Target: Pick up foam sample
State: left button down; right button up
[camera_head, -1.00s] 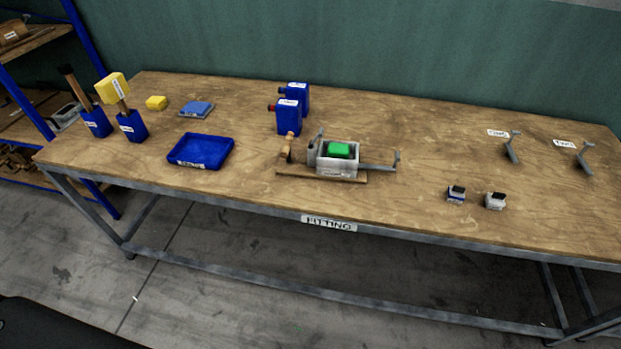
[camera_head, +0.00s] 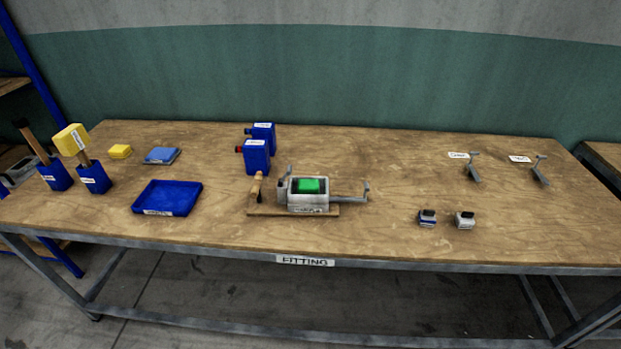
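A bright green block (camera_head: 309,186), which looks like foam, sits inside a pale grey open box-shaped press (camera_head: 308,201) near the middle of the table. The press stands on a wooden board (camera_head: 265,211) with a wooden-handled part at its left and a grey lever arm at its right. A yellow block (camera_head: 120,151) lies at the back left of the table. A larger yellow block (camera_head: 71,139) tops a stick standing in a blue holder. I cannot tell which block the task calls the foam sample. Neither of my grippers is in view.
A blue-framed shelf (camera_head: 32,75) stands left. The table's centre right is mostly clear.

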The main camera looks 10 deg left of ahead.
aim_at(305, 186)
jog(key=k, duration=1.25)
jog(key=z, duration=0.4)
jog(key=i, duration=0.25)
jog(key=z, duration=1.05)
jog(key=i, duration=1.55)
jog(key=u, duration=0.9)
jog(key=i, duration=0.45)
jog(key=u, duration=0.55)
